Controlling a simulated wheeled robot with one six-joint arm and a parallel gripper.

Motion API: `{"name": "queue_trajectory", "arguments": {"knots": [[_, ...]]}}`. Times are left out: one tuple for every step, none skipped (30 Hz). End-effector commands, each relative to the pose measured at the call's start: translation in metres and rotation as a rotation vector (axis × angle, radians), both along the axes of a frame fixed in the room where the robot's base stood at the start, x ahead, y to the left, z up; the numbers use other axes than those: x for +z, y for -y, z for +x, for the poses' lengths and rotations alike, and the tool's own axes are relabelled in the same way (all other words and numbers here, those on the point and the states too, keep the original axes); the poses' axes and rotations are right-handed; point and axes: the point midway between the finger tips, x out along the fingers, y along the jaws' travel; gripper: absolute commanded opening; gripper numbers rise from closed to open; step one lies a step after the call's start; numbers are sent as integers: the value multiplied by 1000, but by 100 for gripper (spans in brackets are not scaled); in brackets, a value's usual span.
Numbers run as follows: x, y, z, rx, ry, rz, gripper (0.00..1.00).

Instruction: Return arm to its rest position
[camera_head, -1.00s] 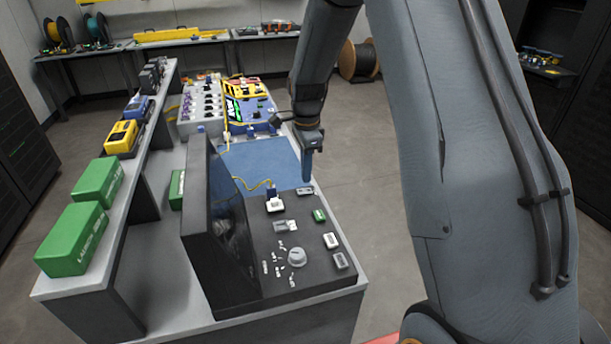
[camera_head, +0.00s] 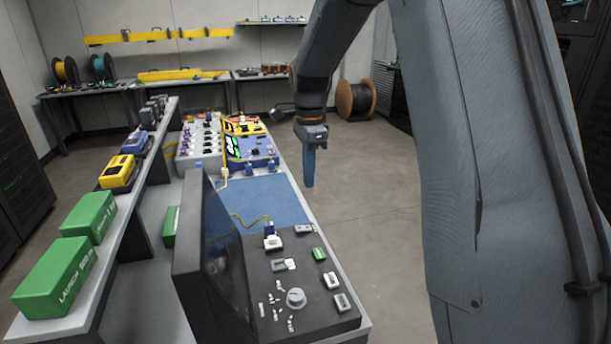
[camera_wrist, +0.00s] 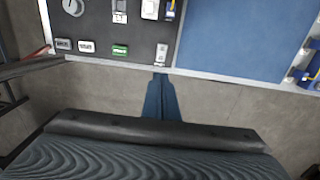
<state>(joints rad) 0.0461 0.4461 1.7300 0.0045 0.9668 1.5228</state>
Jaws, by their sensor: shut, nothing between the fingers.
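My gripper (camera_head: 309,170) hangs at the end of my arm, pointing down, just right of the workbench's blue mat in the head view. Its blue fingers are closed together with nothing between them. In the wrist view, the shut fingers (camera_wrist: 161,92) appear over the floor, beside the bench's edge. My arm fills much of the right side of the head view.
The bench holds a black control panel (camera_head: 318,265) with a knob and buttons, a blue mat (camera_head: 275,200) and a yellow-and-blue device (camera_head: 248,140). A shelf (camera_head: 160,190) on the left carries green boxes (camera_head: 55,275). A cable reel (camera_head: 355,100) stands behind; floor is clear right of the bench.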

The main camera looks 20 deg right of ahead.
Motion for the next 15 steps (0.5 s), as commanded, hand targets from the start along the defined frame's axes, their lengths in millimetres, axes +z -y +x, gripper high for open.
{"name": "queue_trajectory", "arguments": {"knots": [[0,0,0,0,0,0,0],[0,0,0,0,0,0,0],[0,0,0,1,0,0,0],[0,0,-1,4,0,0,0],[-1,0,-2,12,0,0,0],[-2,-1,-6,33,0,0,0],[-3,-2,-9,55,1,0,0],[-3,-2,-14,86,3,-1,0],[-6,-4,-22,140,7,-1,0],[-8,-5,-29,189,8,-2,0],[-10,-6,-38,244,12,-2,0],[-14,-8,-50,327,16,-4,0],[-17,-9,-60,393,19,-5,0],[-20,-11,-71,461,24,-6,0],[-24,-12,-86,553,28,-9,0]]}}
